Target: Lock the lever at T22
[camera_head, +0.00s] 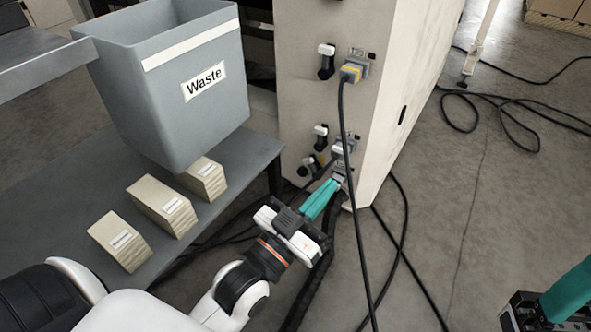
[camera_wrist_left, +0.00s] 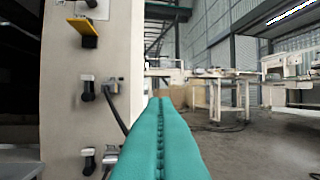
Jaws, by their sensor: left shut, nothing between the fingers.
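A pale cabinet (camera_head: 375,110) carries several levers with white and black handles beside plugged connectors. The upper lever (camera_head: 326,62), the middle lever (camera_head: 320,137) and the low lever (camera_head: 309,166) show in the head view. Labels are too small to read, so I cannot tell which is T22. My left gripper (camera_head: 333,186) has its teal fingers shut and empty, tips by the lowest connector (camera_head: 341,174); contact is unclear. In the left wrist view, the shut fingers (camera_wrist_left: 161,100) point past the cabinet's right side. My right gripper (camera_head: 568,295) is partly in view at the lower right.
A grey waste bin (camera_head: 180,90) stands on a grey table (camera_head: 235,155) with several labelled blocks (camera_head: 160,205). A black cable hangs from the upper connector (camera_head: 353,70). More cables lie on the floor. Open floor (camera_head: 470,210) is right of the cabinet.

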